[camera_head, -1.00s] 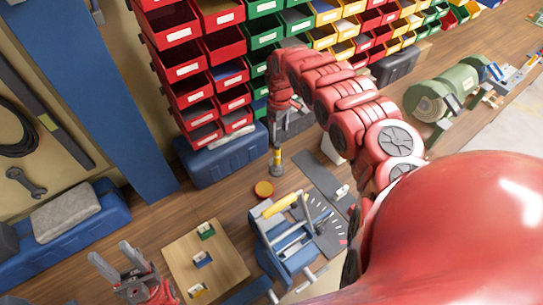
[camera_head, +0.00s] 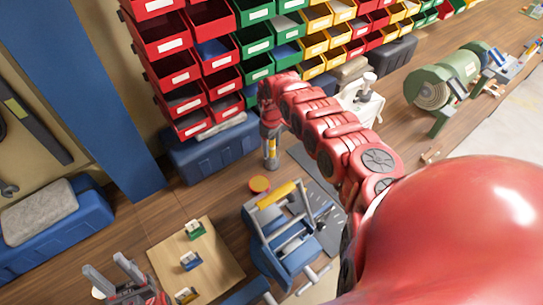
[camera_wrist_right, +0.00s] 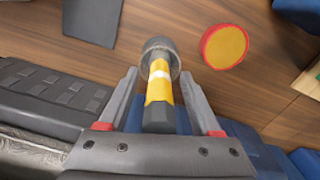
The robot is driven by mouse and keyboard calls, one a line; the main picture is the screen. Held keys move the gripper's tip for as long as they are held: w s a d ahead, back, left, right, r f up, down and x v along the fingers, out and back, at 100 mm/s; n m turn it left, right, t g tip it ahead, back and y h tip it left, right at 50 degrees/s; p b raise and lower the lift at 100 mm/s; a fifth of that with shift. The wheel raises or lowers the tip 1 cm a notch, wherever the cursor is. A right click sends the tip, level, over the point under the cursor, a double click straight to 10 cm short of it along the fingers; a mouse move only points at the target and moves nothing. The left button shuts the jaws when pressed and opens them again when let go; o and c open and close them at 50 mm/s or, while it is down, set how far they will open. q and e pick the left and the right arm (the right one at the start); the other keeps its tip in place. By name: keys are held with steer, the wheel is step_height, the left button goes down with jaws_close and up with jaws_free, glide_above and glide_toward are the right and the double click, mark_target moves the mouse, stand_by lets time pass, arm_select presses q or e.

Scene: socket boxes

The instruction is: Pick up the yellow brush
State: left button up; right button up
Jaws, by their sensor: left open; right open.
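The yellow brush (camera_head: 271,154) stands upright on the wooden bench, with a yellow body, a pale band and a grey round end. In the right wrist view the brush (camera_wrist_right: 160,84) lies between the two fingers of my right gripper (camera_wrist_right: 161,92). Those fingers are apart, with visible gaps on both sides of it. In the head view my right gripper (camera_head: 270,127) is over the brush's upper part, and its fingers are hard to make out. My left gripper (camera_head: 112,272) is open and empty at the lower left, far from the brush.
A round red-and-yellow tin (camera_head: 259,184) sits close to the brush. A blue tool carrier (camera_head: 284,258) with a yellow handle stands in front. A blue case (camera_head: 213,152) and stacked bins (camera_head: 183,102) stand behind. A wooden board (camera_head: 219,265) holds several small blocks.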

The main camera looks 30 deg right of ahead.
steer(key=shift+f, duration=0.25)
steer(key=shift+s, duration=0.1)
jaws_close()
